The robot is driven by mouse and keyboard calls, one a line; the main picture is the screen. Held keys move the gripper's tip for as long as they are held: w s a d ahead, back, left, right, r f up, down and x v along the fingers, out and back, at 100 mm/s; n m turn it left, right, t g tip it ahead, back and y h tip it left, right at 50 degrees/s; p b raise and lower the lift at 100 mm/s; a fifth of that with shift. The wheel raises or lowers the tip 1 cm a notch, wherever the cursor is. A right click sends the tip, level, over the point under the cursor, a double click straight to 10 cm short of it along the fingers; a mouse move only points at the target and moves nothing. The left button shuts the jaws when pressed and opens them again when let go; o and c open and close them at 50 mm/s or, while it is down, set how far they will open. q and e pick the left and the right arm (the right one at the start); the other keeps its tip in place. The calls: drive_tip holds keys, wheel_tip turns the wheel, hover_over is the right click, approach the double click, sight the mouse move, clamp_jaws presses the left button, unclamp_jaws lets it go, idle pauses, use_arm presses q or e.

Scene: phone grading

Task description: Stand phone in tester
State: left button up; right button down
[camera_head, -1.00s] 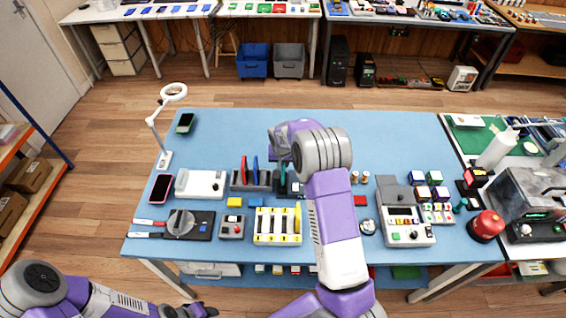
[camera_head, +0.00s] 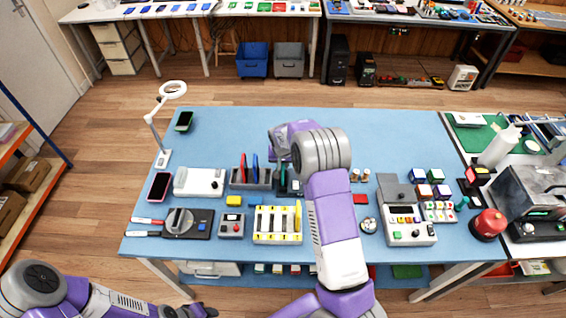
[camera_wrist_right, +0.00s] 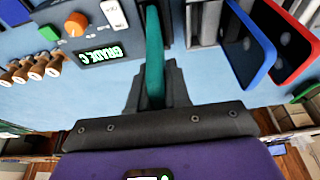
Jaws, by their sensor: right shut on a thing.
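My right gripper (camera_wrist_right: 153,88) is shut on a thin teal phone (camera_wrist_right: 154,45), held edge-on to the right wrist view. The phone's far end runs out of the top of that view, beside a dark tester (camera_wrist_right: 72,22). The tester has an orange knob, a green button and a lit display reading "GRADE C". I cannot tell whether the phone sits in its slot. In the head view the tester (camera_head: 296,186) is mostly hidden by my right arm. My left gripper (camera_head: 203,311) is low at the bottom edge, off the table; its fingers are unclear.
A grey rack (camera_head: 240,184) left of the tester holds upright red and blue phones, close beside my right gripper. A yellow-slotted tray (camera_head: 277,238) stands in front. A pink-edged phone (camera_head: 160,186) and a green-screen phone (camera_head: 184,121) lie at left.

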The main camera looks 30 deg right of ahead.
drive_tip(key=shift+f, duration=0.15)
idle(0.3)
drive_tip(key=shift+f+b, duration=0.35)
drive_tip(key=shift+b, duration=0.1)
drive_tip(key=shift+f, duration=0.15)
drive_tip(key=shift+f+b, duration=0.35)
drive_tip(key=shift+b, duration=0.15)
drive_tip(key=c, duration=1)
unclamp_jaws()
drive_tip(key=shift+o, duration=0.5)
